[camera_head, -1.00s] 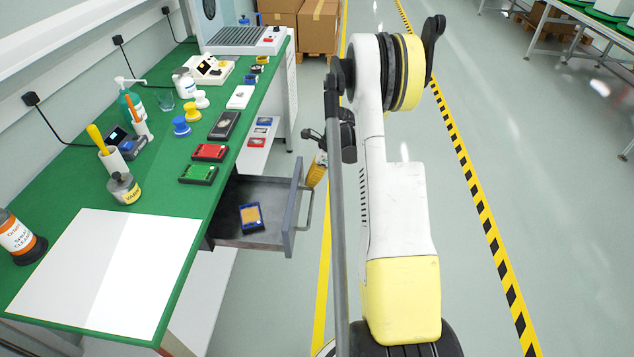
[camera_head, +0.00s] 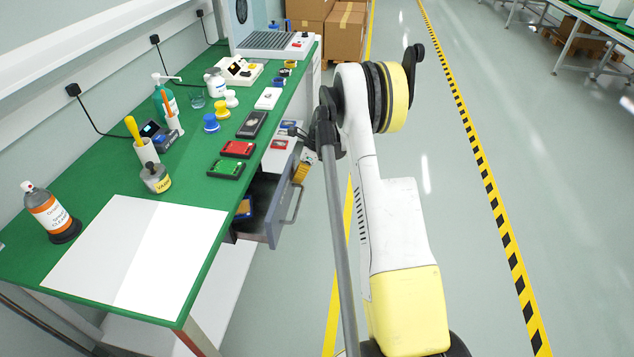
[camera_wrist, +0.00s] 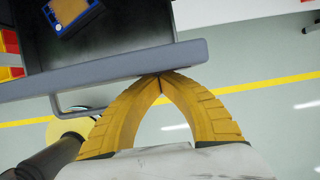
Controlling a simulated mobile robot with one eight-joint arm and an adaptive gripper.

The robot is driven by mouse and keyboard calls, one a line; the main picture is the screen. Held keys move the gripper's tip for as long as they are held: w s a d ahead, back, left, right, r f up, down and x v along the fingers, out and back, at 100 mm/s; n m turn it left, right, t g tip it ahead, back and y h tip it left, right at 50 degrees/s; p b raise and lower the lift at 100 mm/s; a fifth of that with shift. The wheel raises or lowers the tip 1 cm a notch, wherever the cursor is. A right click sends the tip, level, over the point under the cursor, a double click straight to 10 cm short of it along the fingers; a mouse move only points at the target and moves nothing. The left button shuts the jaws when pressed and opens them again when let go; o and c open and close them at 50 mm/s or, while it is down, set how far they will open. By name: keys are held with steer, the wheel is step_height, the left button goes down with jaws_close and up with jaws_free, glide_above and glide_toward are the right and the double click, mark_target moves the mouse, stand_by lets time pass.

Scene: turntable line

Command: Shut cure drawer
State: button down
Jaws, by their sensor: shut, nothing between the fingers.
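The cure drawer (camera_head: 262,218) is a grey drawer under the green bench, standing partly open in the head view. In the wrist view its front panel (camera_wrist: 110,70) runs across the picture, with a bar handle (camera_wrist: 62,110) on its outer side. A blue and tan item (camera_head: 244,208) lies inside the drawer; it also shows in the wrist view (camera_wrist: 70,10). My gripper (camera_wrist: 160,78) has yellow ribbed fingers with tips together and empty. The tips are at the outer face of the drawer front, right of the handle, seemingly touching it. In the head view my gripper (camera_head: 301,171) is partly hidden by my arm.
The green bench (camera_head: 100,181) carries a white sheet, bottles, red and green trays (camera_head: 226,168) and other items near its edge. Boxes (camera_head: 345,30) stand at the far end. The floor right of my arm is clear.

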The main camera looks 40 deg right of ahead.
mark_target(289, 162)
steer(key=w+a, duration=0.4)
steer(key=w, duration=0.1)
steer(key=w+a, duration=0.2)
steer(key=w, duration=0.1)
steer(key=shift+a, duration=0.4)
